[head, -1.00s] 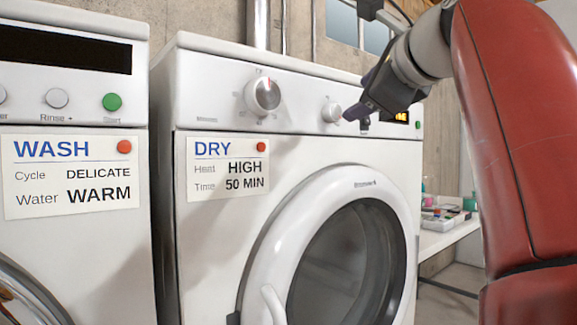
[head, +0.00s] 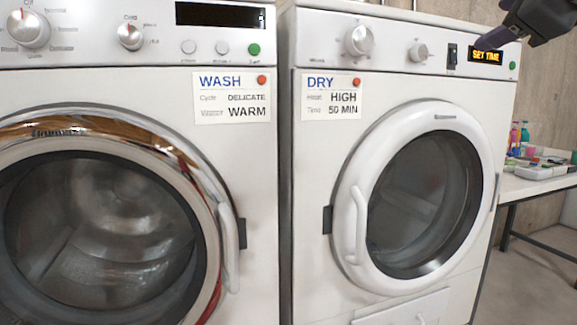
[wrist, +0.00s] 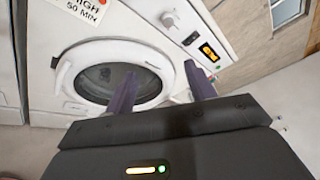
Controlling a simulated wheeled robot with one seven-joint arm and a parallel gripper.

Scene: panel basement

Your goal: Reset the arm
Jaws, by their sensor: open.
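My gripper (wrist: 162,98) is open and empty, with its two dark purple fingers spread apart in the wrist view. In the head view only part of my gripper shows, at the top right corner, above and in front of the dryer's right end. The dryer (head: 300,200) is white, with its round door shut. Its panel has two knobs, a dark rocker switch (head: 452,56), a display (head: 485,57) reading SET TIME and a green button. The fingers appear apart from the dryer.
The washer (head: 255,160) stands left of the dryer, its round door shut and its display dark. Note cards (head: 232,98) are on both machines. A side table (head: 525,185) with bottles and a tray stands at the right. Open floor shows at the lower right.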

